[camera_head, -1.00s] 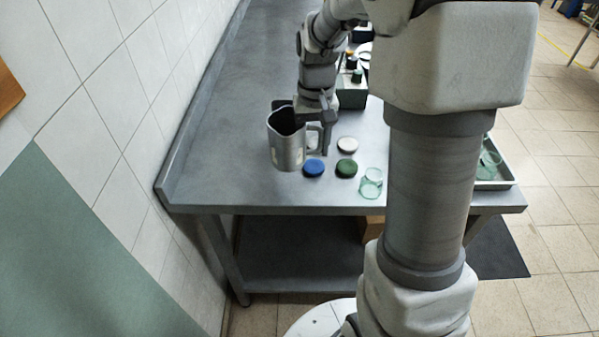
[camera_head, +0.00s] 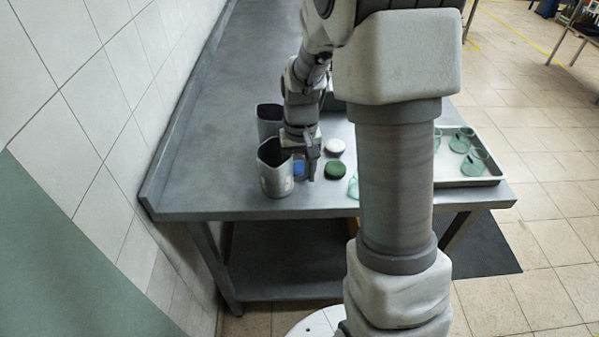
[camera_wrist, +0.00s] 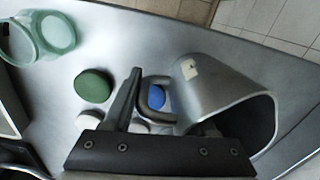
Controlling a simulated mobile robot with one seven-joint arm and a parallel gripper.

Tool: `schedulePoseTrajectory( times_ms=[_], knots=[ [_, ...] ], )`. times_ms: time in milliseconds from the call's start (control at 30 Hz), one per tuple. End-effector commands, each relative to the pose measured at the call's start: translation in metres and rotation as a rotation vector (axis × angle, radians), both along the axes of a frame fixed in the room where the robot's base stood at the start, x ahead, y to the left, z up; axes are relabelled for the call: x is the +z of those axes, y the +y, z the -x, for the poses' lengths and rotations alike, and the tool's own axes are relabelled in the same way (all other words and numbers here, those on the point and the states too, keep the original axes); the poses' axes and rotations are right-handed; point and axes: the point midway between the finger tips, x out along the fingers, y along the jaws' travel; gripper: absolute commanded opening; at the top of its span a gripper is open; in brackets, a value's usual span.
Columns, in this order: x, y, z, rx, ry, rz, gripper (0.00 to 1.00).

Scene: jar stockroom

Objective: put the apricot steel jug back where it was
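A grey steel jug (camera_head: 275,169) with a pale label is near the front left of the steel bench. I cannot make out an apricot colour on it. In the wrist view this jug (camera_wrist: 222,85) shows its open mouth, and its handle lies between the fingers. My gripper (camera_head: 308,167) is at its handle side; one finger of it (camera_wrist: 165,115) shows outside the handle, the other is partly hidden at the rim. Whether the base touches the bench is unclear. A second steel jug (camera_head: 268,118) stands behind, partly covered.
Blue (camera_head: 300,169), green (camera_head: 335,170) and white (camera_head: 335,146) lids lie right of the jug. A green glass jar (camera_wrist: 42,38) is near the front edge, mostly hidden by my arm in the head view. A tray (camera_head: 468,180) with glass jars is at the right. The wall borders the left.

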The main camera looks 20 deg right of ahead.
Motion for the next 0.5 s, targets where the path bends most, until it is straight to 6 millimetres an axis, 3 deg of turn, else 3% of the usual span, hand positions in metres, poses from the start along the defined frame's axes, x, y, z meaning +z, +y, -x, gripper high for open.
schedulePoseTrajectory(
  times_ms=[33,133,500],
  knots=[
    [0.0001,0.0000,0.0002,0.000,0.001,0.000,0.68],
    [0.0001,0.0001,0.0003,0.000,0.001,0.000,0.84],
    [0.0064,0.0000,0.0000,0.000,0.000,0.000,0.84]
  ],
)
